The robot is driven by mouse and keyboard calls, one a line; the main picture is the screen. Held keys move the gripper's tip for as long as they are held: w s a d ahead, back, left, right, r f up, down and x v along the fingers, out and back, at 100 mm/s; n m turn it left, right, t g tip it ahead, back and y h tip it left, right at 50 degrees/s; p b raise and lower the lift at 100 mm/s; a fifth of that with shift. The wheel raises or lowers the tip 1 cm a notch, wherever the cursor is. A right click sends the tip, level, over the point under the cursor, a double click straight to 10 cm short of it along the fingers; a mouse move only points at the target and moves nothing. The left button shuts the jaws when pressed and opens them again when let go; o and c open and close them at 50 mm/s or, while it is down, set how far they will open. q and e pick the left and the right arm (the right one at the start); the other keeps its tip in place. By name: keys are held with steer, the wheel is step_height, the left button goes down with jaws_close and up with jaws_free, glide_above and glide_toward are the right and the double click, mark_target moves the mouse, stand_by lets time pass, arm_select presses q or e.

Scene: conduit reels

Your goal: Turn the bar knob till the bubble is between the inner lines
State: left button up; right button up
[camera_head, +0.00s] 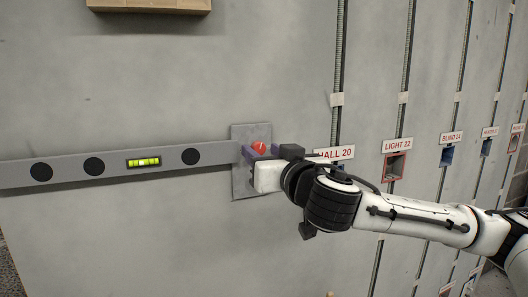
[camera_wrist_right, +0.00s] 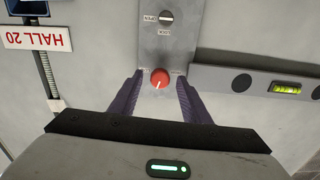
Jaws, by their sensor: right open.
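The red round knob (camera_head: 259,147) sits on a grey metal plate (camera_head: 240,189) at the right end of the grey level bar (camera_head: 60,175). In the right wrist view the knob (camera_wrist_right: 160,78) shows a white pointer line slanting down and left. The bar's yellow-green vial (camera_head: 144,162) has dark lines; it also shows in the right wrist view (camera_wrist_right: 287,89). The bubble is too small to place exactly against the lines. My right gripper (camera_wrist_right: 158,88) is open, its purple fingers on either side of the knob with gaps visible. My left gripper is not in view.
The plate also carries a slotted lock (camera_wrist_right: 166,18) marked OPEN and LOCK. A HALL 20 sign (camera_head: 334,154) and a LIGHT 22 sign (camera_head: 397,145) stand right of the plate, with vertical conduits on the wall. A wooden box (camera_head: 150,5) is above. The wall below the bar is clear.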

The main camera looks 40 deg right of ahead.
steer(key=c, duration=1)
steer(key=shift+f+n, duration=0.1)
steer(key=shift+n, duration=0.7)
steer(key=shift+c, duration=0.2)
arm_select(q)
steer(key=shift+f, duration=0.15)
arm_select(e)
steer(key=shift+n, duration=1)
steer(key=o, duration=1)
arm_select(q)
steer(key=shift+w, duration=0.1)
arm_select(e)
steer(key=shift+o, duration=0.2)
arm_select(q)
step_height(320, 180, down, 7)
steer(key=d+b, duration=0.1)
steer(key=b, duration=0.9)
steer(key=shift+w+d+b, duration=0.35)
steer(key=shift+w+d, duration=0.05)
arm_select(e)
steer(key=v, duration=1)
steer(key=shift+s, duration=0.2)
